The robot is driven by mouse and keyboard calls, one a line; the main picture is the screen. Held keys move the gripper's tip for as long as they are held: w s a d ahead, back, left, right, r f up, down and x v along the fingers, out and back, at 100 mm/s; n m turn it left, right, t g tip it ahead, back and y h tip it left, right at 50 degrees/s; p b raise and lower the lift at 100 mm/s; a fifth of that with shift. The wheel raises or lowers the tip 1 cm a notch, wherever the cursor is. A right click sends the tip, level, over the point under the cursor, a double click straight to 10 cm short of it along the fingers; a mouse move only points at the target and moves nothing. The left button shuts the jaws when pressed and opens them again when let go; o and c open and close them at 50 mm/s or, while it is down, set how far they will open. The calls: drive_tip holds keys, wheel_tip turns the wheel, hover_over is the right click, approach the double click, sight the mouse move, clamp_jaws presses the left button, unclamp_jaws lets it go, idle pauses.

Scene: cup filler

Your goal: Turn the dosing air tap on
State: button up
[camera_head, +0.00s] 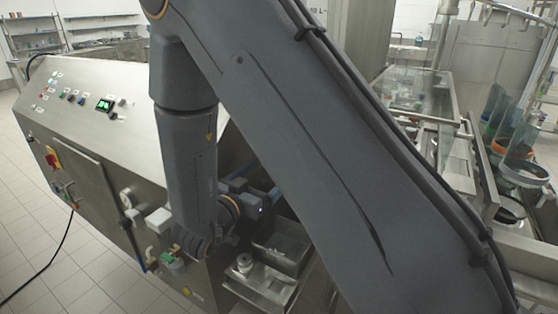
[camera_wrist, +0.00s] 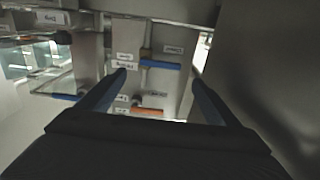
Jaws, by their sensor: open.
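In the wrist view, a blue-handled tap (camera_wrist: 160,65) sits on a metal block, its handle lying crosswise and pointing right. A tap with an orange handle (camera_wrist: 148,111) lies lower in the picture, also crosswise. Small white labels (camera_wrist: 125,64) are beside the taps, too blurred to read surely, so I cannot tell for certain which is the dosing air tap. My gripper (camera_wrist: 160,78) is open, its two blue fingers apart on either side of the blue handle in the picture. I cannot tell whether they touch it. In the head view my arm largely hides the taps.
A steel machine cabinet (camera_head: 105,140) with buttons and a red switch (camera_head: 51,160) stands left. Metal trays (camera_head: 265,283) are below the wrist. In the wrist view, another blue handle (camera_wrist: 62,96) is at left and a large grey panel (camera_wrist: 270,65) closes the right.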

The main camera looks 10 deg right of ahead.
drive_tip(key=p+x, duration=0.1)
drive_tip(key=x, duration=0.5)
drive_tip(key=shift+p, duration=0.3)
drive_tip(key=shift+d, duration=0.1)
drive_tip(key=c, duration=1.5)
drive_tip(key=shift+w, duration=0.1)
